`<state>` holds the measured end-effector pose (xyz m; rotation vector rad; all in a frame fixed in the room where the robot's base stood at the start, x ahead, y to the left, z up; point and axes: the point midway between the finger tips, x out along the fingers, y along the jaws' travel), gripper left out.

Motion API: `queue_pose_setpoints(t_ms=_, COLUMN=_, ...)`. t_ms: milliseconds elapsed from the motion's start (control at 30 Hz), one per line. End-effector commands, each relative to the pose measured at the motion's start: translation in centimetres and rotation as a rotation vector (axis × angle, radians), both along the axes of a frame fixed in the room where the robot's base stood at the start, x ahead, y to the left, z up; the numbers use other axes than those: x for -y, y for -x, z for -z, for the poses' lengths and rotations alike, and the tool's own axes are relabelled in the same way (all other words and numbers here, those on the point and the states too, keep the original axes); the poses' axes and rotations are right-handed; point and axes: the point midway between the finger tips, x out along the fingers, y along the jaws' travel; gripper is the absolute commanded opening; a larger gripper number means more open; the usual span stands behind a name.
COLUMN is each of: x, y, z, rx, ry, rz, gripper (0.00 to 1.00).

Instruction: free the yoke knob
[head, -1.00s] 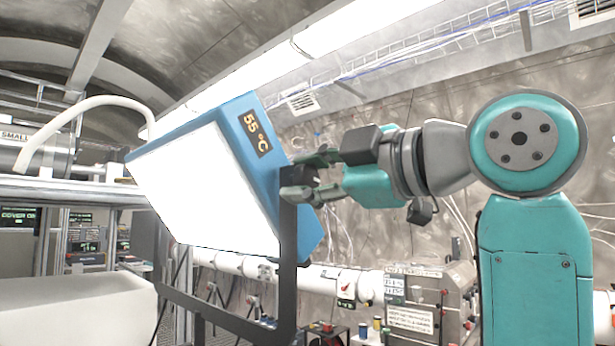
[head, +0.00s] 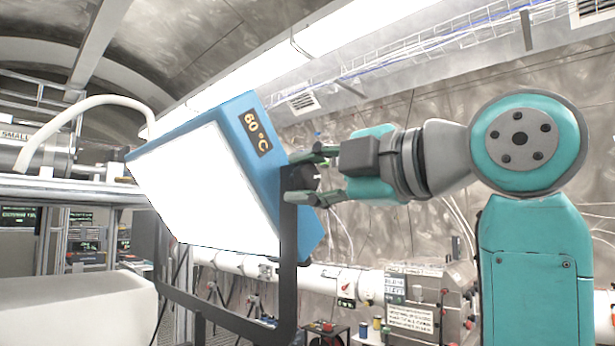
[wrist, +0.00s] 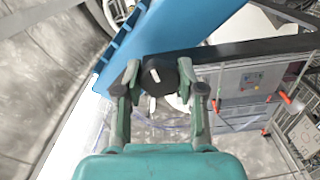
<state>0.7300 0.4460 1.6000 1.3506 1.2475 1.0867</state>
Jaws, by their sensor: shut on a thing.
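The lamp (head: 210,185) is a blue box with a bright white front, tilted in a dark yoke (head: 288,265). Its side display (head: 256,133) reads 60 °C. The black yoke knob (wrist: 158,74), with a white mark on its face, sits at the yoke's upper end on the lamp's side. My gripper (wrist: 162,92) is shut on the knob, one finger on each side. In the head view my gripper (head: 296,179) reaches in from the right, and its fingers partly hide the knob.
A white hose (head: 85,103) arches behind the lamp at the left, over a shelf. A white block (head: 75,310) stands at the lower left. A metal cabinet (head: 430,295) with labels stands at the lower right. The space right of the lamp is clear around my arm.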

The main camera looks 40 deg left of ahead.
Motion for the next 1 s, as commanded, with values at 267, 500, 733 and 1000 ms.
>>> queue_pose_setpoints(t_ms=267, x=0.0, y=0.0, z=0.1, rx=-0.001, ry=0.002, rz=0.0, gripper=0.65)
queue_pose_setpoints(t_ms=500, x=0.0, y=0.0, z=0.0, rx=-0.001, ry=0.001, rz=0.0, gripper=0.65)
queue_pose_setpoints(t_ms=733, x=2.0, y=0.1, z=0.0, rx=0.0, ry=0.0, rz=0.002, gripper=0.65)
queue_pose_setpoints(t_ms=1000, x=7.3, y=0.4, z=0.0, rx=0.001, ry=0.0, rz=0.005, gripper=0.65)
